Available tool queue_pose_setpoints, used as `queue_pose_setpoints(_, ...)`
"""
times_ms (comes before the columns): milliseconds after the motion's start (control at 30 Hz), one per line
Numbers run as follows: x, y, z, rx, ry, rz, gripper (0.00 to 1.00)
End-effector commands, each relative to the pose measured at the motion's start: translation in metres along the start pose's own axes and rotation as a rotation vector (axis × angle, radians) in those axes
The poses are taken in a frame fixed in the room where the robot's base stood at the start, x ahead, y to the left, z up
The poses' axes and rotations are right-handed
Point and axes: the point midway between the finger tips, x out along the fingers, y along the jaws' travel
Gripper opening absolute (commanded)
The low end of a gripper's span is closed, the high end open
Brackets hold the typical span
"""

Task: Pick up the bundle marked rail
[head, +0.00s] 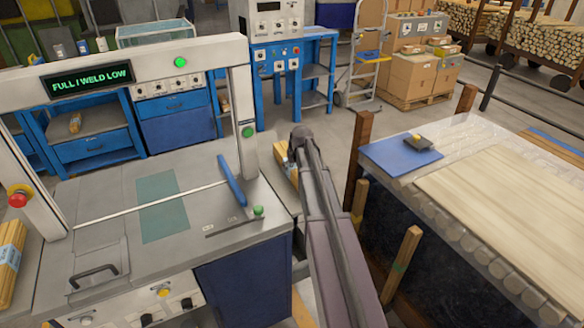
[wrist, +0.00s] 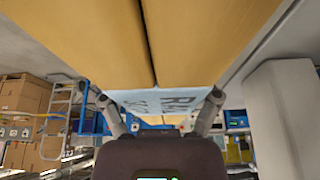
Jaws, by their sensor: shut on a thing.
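My gripper (wrist: 160,100) is shut on a wooden bundle (wrist: 205,40), with one finger on each side of its pale blue label (wrist: 140,101). The bundle fills the top of the wrist view, with a dark gap between its pieces. The label's print is partly cut off and slanted; its upper line seems to start "RA", and I cannot read it in full. In the head view my arm hides much of the held bundle (head: 282,153), which shows just left of the arm's far end beyond the weld machine's right post. The fingers are hidden there.
The weld machine (head: 105,195) stands at left, its sign reading "FULL I WELD LOW". A roller table (head: 470,205) with boards and wooden posts is at right. Grey floor shows behind.

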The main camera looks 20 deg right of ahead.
Motion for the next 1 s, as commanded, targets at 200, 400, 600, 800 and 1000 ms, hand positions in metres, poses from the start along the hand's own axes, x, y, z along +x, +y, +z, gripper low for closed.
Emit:
queue_pose_setpoints(200, -0.016, 0.000, -0.007, 0.000, 0.001, 0.000, 0.19)
queue_pose_setpoints(400, -0.033, 0.000, -0.014, 0.000, 0.001, 0.000, 0.18)
queue_pose_setpoints(600, -0.050, -0.014, 0.031, 0.000, 0.001, 0.000, 0.18)
queue_pose_setpoints(800, -0.071, -0.027, 0.070, 0.000, 0.001, 0.000, 0.18)
queue_pose_setpoints(1000, -0.087, -0.037, 0.100, -0.001, 0.001, 0.000, 0.18)
